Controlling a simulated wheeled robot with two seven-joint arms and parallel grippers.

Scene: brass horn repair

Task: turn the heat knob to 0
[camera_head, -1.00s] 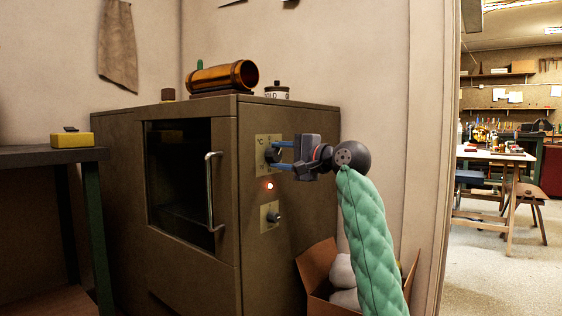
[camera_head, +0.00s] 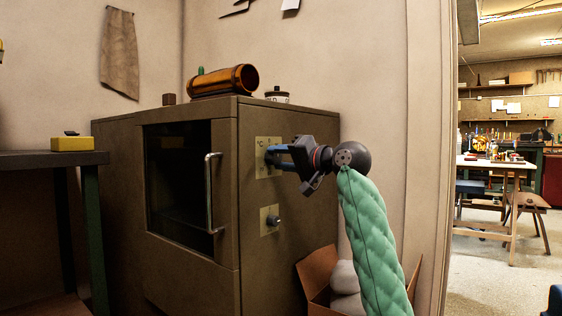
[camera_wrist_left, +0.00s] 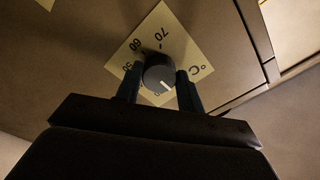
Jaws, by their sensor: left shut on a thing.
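The black heat knob (camera_wrist_left: 157,68) sits on a cream dial plate (camera_wrist_left: 163,32) marked with °C, and 60 and 70 can be read. Its white pointer line faces the lower right in the left wrist view, and the number there is hidden. My left gripper (camera_head: 272,155) is shut on the knob, one finger on each side; it shows tilted in the head view. The plate (camera_head: 262,170) is on the right-hand side of the brown oven (camera_head: 290,225), and the fingers cover most of the knob there. My right gripper is not seen.
A second knob (camera_head: 272,220) sits on a lower plate. The oven door has a metal handle (camera_head: 209,195). An open cardboard box (camera_head: 318,280) is beside the oven.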

